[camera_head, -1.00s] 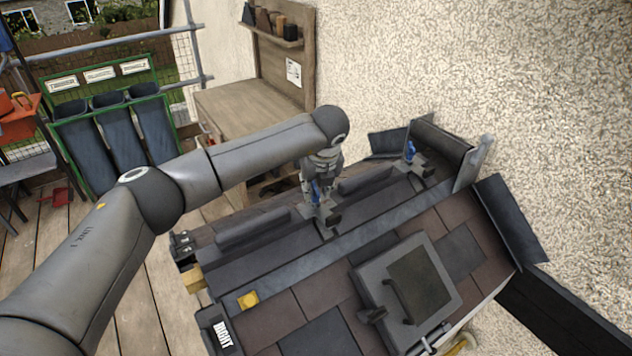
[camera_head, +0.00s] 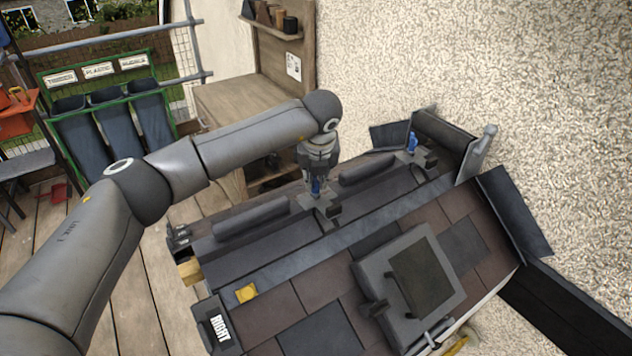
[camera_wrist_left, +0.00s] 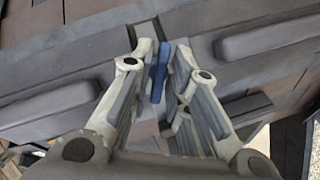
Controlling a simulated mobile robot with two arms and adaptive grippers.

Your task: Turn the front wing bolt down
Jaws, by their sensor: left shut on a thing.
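The nearer blue wing bolt (camera_head: 317,187) stands on a small grey clamp plate on the roof ridge. My left gripper (camera_head: 318,190) comes down on it from above and is shut on its wing. In the left wrist view the blue wing (camera_wrist_left: 159,72) stands between the two fingertips (camera_wrist_left: 162,62). The bolt's lower part is hidden. A second blue wing bolt (camera_head: 412,143) stands upright farther along the ridge, away from the gripper. My right gripper is not in view.
Dark ridge tiles (camera_head: 252,217) lie on both sides of the gripped bolt. A roof window (camera_head: 405,283) and a yellow block (camera_head: 246,293) sit on the near slope. A wooden bench (camera_head: 240,105) stands behind, and a rough wall (camera_head: 480,70) rises at right.

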